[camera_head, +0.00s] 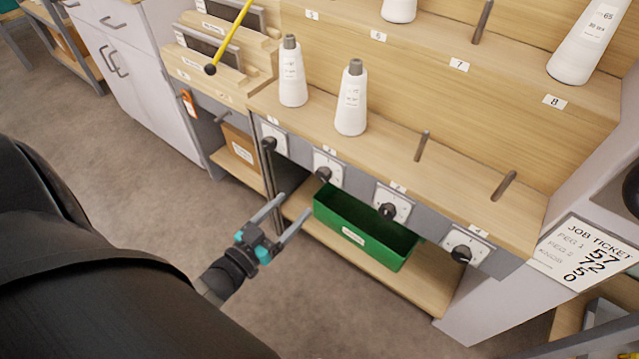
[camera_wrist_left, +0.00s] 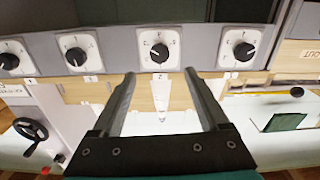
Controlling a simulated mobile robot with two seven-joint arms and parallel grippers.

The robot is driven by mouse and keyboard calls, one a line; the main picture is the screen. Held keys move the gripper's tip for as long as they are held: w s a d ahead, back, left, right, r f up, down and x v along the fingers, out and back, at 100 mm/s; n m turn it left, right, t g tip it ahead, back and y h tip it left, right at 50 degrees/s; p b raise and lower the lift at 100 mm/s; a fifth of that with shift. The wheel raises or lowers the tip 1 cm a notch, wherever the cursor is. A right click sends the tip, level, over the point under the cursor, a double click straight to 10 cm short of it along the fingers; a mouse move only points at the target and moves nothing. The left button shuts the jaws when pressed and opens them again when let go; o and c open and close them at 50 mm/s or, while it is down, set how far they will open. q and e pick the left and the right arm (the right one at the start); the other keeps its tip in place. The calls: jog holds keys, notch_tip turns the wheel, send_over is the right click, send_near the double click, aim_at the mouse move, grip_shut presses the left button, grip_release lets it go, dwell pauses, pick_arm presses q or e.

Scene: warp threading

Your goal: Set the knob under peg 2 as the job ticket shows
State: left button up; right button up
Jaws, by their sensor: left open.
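The knob under peg 2 (camera_head: 323,173) is black on a white dial plate. In the left wrist view, which is upside down, this knob (camera_wrist_left: 159,53) lies beyond the fingertips, near the middle. Its exact setting is too small to read. A white yarn cone (camera_head: 351,100) stands on peg 2 above it. My left gripper (camera_head: 289,217) is open and empty, in front of and below the knob, apart from it. My right gripper is not in view.
Three similar knobs (camera_head: 270,143) (camera_head: 388,210) (camera_head: 461,253) sit in the same row. A green bin (camera_head: 362,236) stands on the low shelf under the dials. Another cone (camera_head: 291,75) stands on peg 1; pegs 3 (camera_head: 422,146) and 4 (camera_head: 504,186) are bare.

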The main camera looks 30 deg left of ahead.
aim_at(321, 178)
pick_arm(q)
jog(key=w, duration=0.3)
jog(key=w+b, duration=0.1)
jog(key=w, duration=0.2)
jog(key=w+b, duration=0.1)
jog(key=w, duration=0.2)
jog(key=shift+d+f, duration=0.1)
jog(key=shift+d, duration=0.3)
jog(key=shift+w+b, duration=0.45)
jog(key=shift+w, duration=0.25)
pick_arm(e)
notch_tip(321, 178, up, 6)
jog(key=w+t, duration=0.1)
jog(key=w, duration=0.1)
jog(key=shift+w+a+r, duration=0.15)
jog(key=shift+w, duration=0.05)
pick_arm(q)
jog(key=shift+c, duration=0.3)
grip_shut()
